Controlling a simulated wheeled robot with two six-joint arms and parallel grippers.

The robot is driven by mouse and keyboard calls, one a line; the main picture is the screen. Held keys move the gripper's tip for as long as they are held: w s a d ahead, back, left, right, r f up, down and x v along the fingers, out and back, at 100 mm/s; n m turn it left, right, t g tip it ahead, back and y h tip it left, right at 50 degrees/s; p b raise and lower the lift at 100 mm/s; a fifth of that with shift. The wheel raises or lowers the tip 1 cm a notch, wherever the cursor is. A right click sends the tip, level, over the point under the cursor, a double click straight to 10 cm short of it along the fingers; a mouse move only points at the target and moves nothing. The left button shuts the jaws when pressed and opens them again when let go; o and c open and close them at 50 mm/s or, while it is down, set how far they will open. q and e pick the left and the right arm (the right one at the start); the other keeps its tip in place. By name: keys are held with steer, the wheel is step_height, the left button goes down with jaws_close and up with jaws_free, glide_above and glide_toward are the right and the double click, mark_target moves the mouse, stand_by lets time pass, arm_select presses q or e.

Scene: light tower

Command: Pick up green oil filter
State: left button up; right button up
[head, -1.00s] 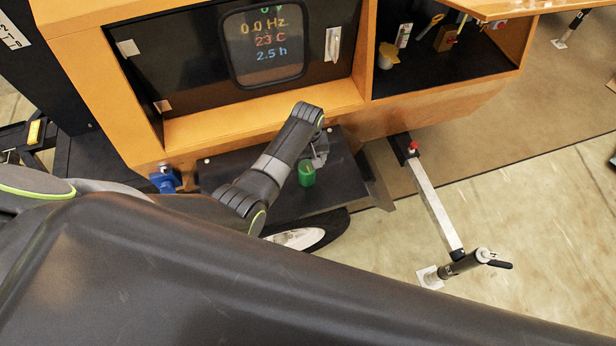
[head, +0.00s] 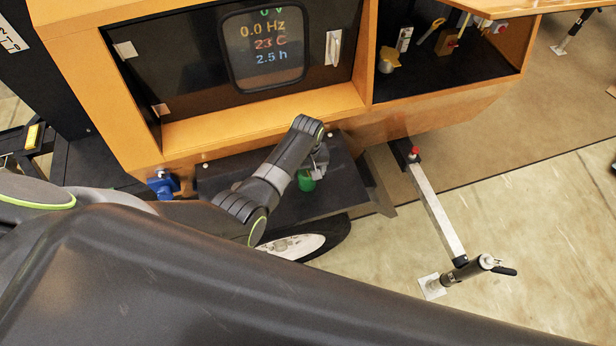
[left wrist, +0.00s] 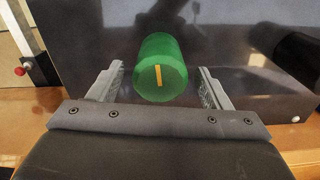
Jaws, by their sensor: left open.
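The green oil filter (head: 306,181) is a small green cylinder on the dark shelf (head: 226,178) below the orange cabinet. In the head view my left gripper (head: 318,160) is right by it and covers part of it. In the left wrist view the filter (left wrist: 161,68) shows a round end with a yellow mark. It lies between and slightly beyond the two open fingers of my left gripper (left wrist: 161,88), with a gap on each side. My right gripper is not in view.
The orange cabinet (head: 230,125) with a display (head: 264,45) rises behind the shelf. An open compartment (head: 440,75) holding several small items is at the upper right. A metal outrigger leg (head: 437,212) with a red knob stands right of the shelf. A wheel (head: 300,245) sits below.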

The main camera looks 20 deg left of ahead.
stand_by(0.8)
arm_select(q)
steer(key=c, duration=1.1)
steer(key=shift+r+p, duration=3.6)
steer(key=shift+p, duration=0.4)
